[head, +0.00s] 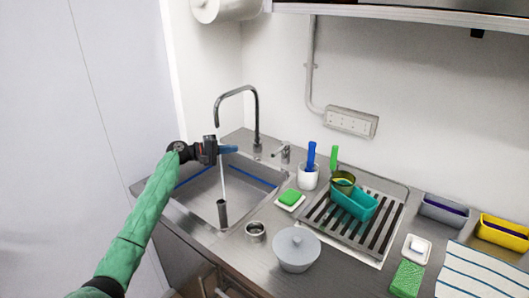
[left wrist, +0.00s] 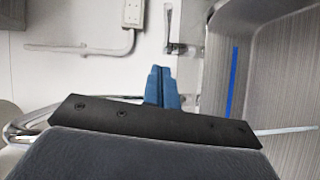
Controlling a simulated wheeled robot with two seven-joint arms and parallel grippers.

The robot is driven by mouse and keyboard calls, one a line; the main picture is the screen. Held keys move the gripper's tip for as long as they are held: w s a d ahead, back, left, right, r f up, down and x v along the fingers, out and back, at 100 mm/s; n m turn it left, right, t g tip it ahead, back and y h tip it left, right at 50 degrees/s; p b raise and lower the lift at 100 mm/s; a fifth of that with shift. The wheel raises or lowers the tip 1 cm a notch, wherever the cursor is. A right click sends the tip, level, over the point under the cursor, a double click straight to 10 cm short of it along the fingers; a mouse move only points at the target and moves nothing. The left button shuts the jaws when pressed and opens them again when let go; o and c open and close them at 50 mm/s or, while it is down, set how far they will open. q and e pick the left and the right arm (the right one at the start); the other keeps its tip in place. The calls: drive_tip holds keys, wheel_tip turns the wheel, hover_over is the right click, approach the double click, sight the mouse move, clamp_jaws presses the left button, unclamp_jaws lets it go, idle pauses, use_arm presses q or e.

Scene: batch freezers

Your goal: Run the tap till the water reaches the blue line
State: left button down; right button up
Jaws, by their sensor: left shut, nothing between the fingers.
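The curved metal tap (head: 255,115) stands behind the sink (head: 187,207), and a thin pale water stream (head: 222,177) falls from its spout. The blue line (head: 258,176) runs along the sink's inner wall; it also shows in the left wrist view (left wrist: 233,82). I cannot tell the water level. An upright grey tube (head: 222,213) stands in the sink under the stream. The tap lever (head: 284,152) is right of the tap and shows in the left wrist view (left wrist: 172,47). My left gripper (head: 234,149) is shut and empty, above the sink, left of the lever and apart from it.
A drying rack (head: 390,213) holds a teal container (head: 355,202). A wall socket (head: 351,122) is behind.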

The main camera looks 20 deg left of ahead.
use_arm(q)
drive_tip(key=p, duration=0.1)
approach(280, 149)
drive_tip(key=w, duration=0.1)
drive_tip(key=shift+s+d+f+m+p, duration=0.15)
drive_tip(key=shift+d+p, duration=0.35)
drive_tip(key=shift+d, duration=0.3)
drive_tip(key=shift+s+d+f+m+p, duration=0.15)
drive_tip(key=shift+d+p, duration=0.3)
drive_tip(key=shift+d, duration=0.3)
use_arm(e)
wheel_tip(280, 149, down, 8)
drive_tip(key=s+d, duration=0.1)
drive_tip(key=shift+s+d+f, duration=0.2)
drive_tip(key=shift+s+d, duration=0.15)
drive_tip(key=shift+d, duration=0.05)
use_arm(q)
drive_tip(key=shift+w, duration=0.1)
